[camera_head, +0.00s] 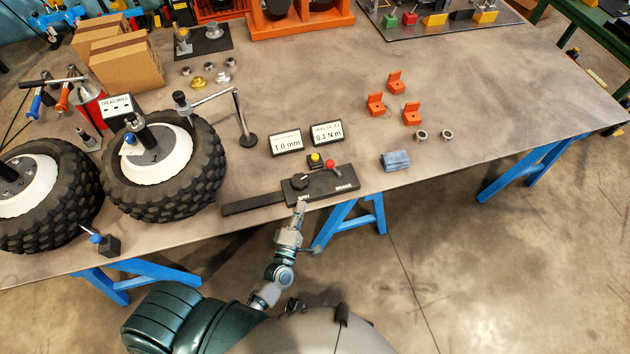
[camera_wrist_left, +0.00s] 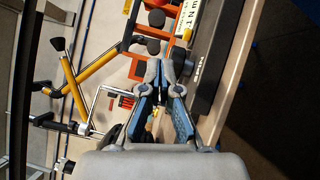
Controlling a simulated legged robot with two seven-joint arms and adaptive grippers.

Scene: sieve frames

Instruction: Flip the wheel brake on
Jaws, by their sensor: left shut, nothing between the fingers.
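A black control box (camera_head: 320,185) lies at the front edge of the table in the head view. At its right end a short lever with a red ball knob (camera_head: 330,164) tilts to the upper left, above a label reading BRAKE. A black dial (camera_head: 299,180) is at the box's left end. My left gripper (camera_head: 301,206) is shut and empty, at the box's front edge just below the dial, left of the red lever. I cannot tell whether it touches the box. The left wrist view shows its fingers (camera_wrist_left: 165,72) beside the box's dark face (camera_wrist_left: 216,55). My right gripper is not in view.
A yellow button (camera_head: 315,158) sits behind the box. Two small displays (camera_head: 326,133) stand farther back.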

